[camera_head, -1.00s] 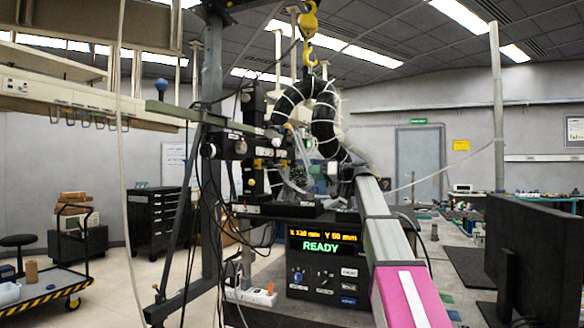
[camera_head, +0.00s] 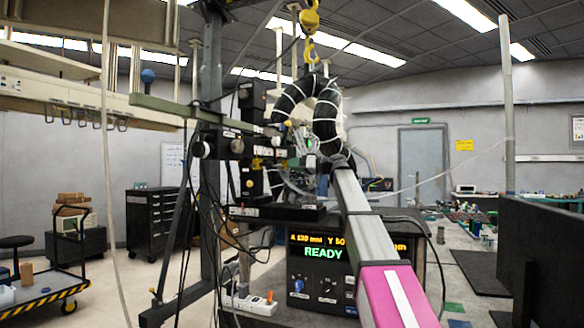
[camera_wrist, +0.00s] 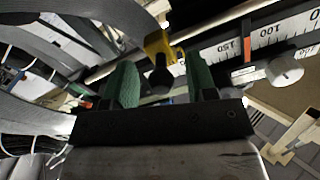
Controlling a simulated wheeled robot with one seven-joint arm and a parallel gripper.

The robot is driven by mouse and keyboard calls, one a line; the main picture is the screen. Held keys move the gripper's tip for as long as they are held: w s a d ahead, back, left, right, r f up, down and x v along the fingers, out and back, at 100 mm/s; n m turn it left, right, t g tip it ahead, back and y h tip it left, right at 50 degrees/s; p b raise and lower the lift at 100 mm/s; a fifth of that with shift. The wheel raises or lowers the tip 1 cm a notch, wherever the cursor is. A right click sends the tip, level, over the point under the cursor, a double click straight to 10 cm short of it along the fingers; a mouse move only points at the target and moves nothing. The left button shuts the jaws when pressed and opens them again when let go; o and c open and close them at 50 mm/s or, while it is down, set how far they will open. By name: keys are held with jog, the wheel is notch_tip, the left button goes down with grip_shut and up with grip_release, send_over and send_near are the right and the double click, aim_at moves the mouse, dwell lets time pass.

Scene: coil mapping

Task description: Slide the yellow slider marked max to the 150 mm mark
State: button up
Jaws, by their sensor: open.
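In the wrist view, the yellow slider (camera_wrist: 158,45) with a dark knob below it sits on the rail, just beyond and between my gripper's (camera_wrist: 162,82) two green fingers. The fingers stand apart, one on each side of the knob. I cannot tell whether either touches it. The slider is left of the 150 print. The max marking is not legible. In the head view, my arm hides most of the slider area.
A black control box (camera_head: 318,280) reads READY, partly covered by my arm. Dark looped hoses (camera_head: 325,125) and cables crowd the rig. A silver knob (camera_wrist: 286,70) sits below the scale. A yellow hook (camera_head: 309,48) hangs above.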

jog(key=shift+x, duration=0.9)
grip_shut()
jog(key=s, duration=0.1)
jog(key=s+a, duration=0.1)
jog(key=s, duration=0.1)
jog(key=s+a, duration=0.1)
jog(key=s, duration=0.1)
jog(key=shift+s, duration=0.1)
grip_release()
jog(key=v, duration=1)
jog(key=shift+s+d, duration=0.2)
jog(key=shift+d, duration=0.1)
